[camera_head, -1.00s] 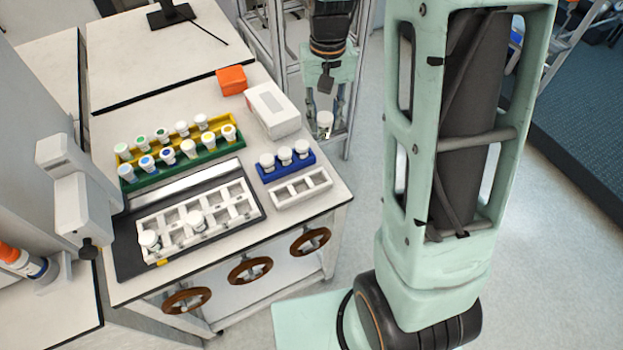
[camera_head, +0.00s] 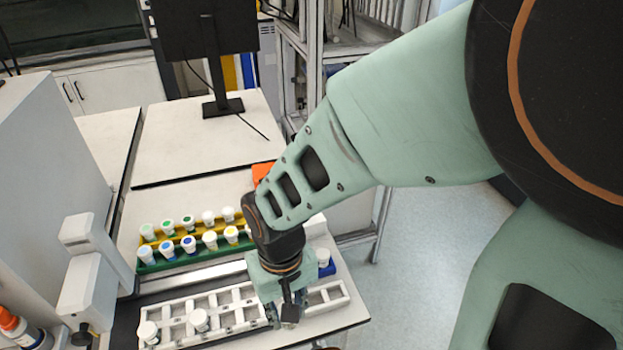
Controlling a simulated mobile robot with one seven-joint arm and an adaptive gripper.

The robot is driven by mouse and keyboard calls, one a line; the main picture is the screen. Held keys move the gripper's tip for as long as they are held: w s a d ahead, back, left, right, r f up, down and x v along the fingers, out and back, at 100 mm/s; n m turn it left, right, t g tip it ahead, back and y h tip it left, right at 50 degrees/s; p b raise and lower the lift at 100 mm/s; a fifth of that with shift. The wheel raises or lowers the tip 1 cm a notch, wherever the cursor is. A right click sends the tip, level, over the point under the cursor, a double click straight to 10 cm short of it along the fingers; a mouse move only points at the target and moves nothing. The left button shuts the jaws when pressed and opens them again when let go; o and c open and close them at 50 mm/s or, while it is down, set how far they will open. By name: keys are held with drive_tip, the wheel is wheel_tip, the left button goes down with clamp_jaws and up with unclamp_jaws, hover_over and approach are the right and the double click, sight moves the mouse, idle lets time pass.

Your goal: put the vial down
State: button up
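My gripper (camera_head: 287,318) points down over the front right of the bench, between the right end of the long white rack (camera_head: 232,312) and the small white rack (camera_head: 328,297). No vial can be made out clearly between its fingers; the gripper body hides that spot, so I cannot tell whether it is shut on one. Two white-capped vials, one at the left end (camera_head: 148,332) and one beside it (camera_head: 199,319), stand in the long white rack. Its other visible slots look empty. The small white rack is partly hidden by my gripper.
A yellow rack (camera_head: 157,243) and a green rack (camera_head: 147,267) of capped vials stand behind. An orange box (camera_head: 262,170) shows behind my arm. A white device (camera_head: 88,270) stands at left.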

drive_tip(key=w+d+f, duration=0.1)
drive_tip(key=w+f, duration=0.2)
drive_tip(key=w+d+f+b, duration=0.1)
drive_tip(key=w+d+f, duration=0.1)
drive_tip(key=w, duration=0.2)
drive_tip(key=w+d+f+b, duration=0.1)
drive_tip(key=w+d+f, duration=0.1)
drive_tip(key=w+f, duration=0.1)
drive_tip(key=shift+w+d+f, duration=0.2)
drive_tip(key=shift+w+f, duration=0.1)
drive_tip(key=shift+f, duration=0.05)
drive_tip(key=shift+w+d+f+b, duration=0.1)
drive_tip(key=shift+w+f+b, duration=0.05)
drive_tip(key=shift+f+b, duration=0.7)
drive_tip(key=shift+w+d+f+b, duration=0.15)
drive_tip(key=shift+f+b, duration=0.4)
drive_tip(key=shift+f, duration=0.45)
drive_tip(key=shift+f, duration=0.2)
drive_tip(key=o, duration=1.1)
drive_tip(key=shift+a+r, duration=0.1)
